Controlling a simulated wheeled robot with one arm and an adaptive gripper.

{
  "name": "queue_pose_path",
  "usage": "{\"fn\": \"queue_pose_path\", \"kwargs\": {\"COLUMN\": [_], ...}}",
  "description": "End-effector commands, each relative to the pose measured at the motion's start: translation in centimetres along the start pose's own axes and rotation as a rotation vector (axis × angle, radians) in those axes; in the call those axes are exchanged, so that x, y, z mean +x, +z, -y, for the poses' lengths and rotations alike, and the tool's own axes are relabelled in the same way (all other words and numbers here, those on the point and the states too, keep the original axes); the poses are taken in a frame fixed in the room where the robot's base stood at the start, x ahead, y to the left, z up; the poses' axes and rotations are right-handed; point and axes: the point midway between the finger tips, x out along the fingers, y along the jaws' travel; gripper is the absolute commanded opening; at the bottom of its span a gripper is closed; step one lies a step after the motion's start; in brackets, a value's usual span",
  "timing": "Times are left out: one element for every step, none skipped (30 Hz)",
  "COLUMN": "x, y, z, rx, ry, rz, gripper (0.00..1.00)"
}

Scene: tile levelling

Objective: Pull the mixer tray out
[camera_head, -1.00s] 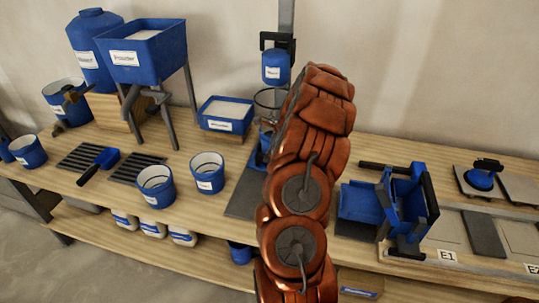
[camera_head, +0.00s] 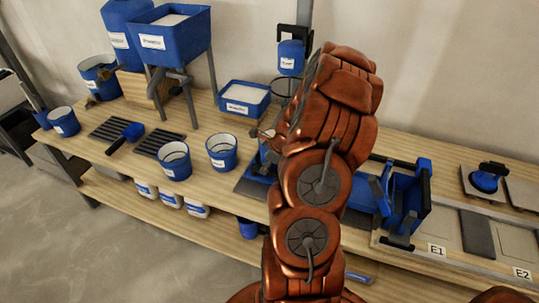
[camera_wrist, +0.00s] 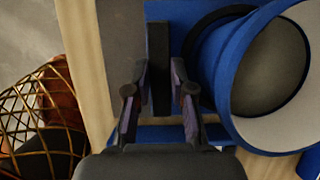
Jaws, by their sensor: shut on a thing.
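My gripper (camera_wrist: 160,78) is shut on an upright black bar (camera_wrist: 158,50), the handle at the edge of the blue mixer tray (camera_wrist: 184,14). A blue bucket (camera_wrist: 222,70) with a pale rim and a dark grey inside stands at the right of the handle in the wrist view. In the head view a blue part of the mixer tray (camera_head: 258,171) shows low at the mixer, left of my arm. My arm hides most of the tray and the gripper's fingers there. The mixer's blue head (camera_head: 291,57) hangs above a wire guard.
Two blue buckets (camera_head: 175,160) (camera_head: 222,152) stand left of the mixer. A blue tub (camera_head: 244,98) sits behind. A blue hinged device (camera_head: 405,200) stands on the wooden bench (camera_head: 225,185) right of my arm. Open floor (camera_head: 150,250) lies in front.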

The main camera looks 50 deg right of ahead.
Motion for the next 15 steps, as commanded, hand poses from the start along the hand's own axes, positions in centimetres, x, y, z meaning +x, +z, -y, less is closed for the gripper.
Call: {"fn": "queue_pose_path", "kwargs": {"x": [-0.2, -0.2, -0.2, -0.2, -0.1, -0.1, -0.1, 0.0, 0.0, 0.0, 0.0, 0.1, 0.1, 0.1, 0.1], "y": [-0.1, -0.1, 0.0, 0.1, 0.1, 0.1, 0.1, 0.1, 0.1, 0.1, 0.1, 0.1, 0.1, 0.1, 0.1], "z": [-1.1, -1.6, -2.2, -2.6, -3.1, -3.6, -4.0, -4.3, -4.7, -4.9, -5.2, -5.4, -5.6, -5.7, -5.9], "rx": [-0.001, -0.002, -0.004, -0.005, -0.006, -0.007, -0.008, -0.008, -0.008, -0.009, -0.009, -0.010, -0.010, -0.010, -0.010], "ry": [0.002, 0.003, 0.003, 0.003, 0.003, 0.003, 0.003, 0.003, 0.004, 0.004, 0.004, 0.004, 0.004, 0.004, 0.003], "rz": [-0.004, -0.003, -0.003, -0.003, -0.003, -0.004, -0.004, -0.004, -0.003, -0.003, -0.003, -0.003, -0.003, -0.003, -0.003], "gripper": [0.00, 0.00, 0.00, 0.00, 0.00, 0.00, 0.00, 0.00, 0.00, 0.00, 0.00, 0.00, 0.00, 0.00, 0.00]}}
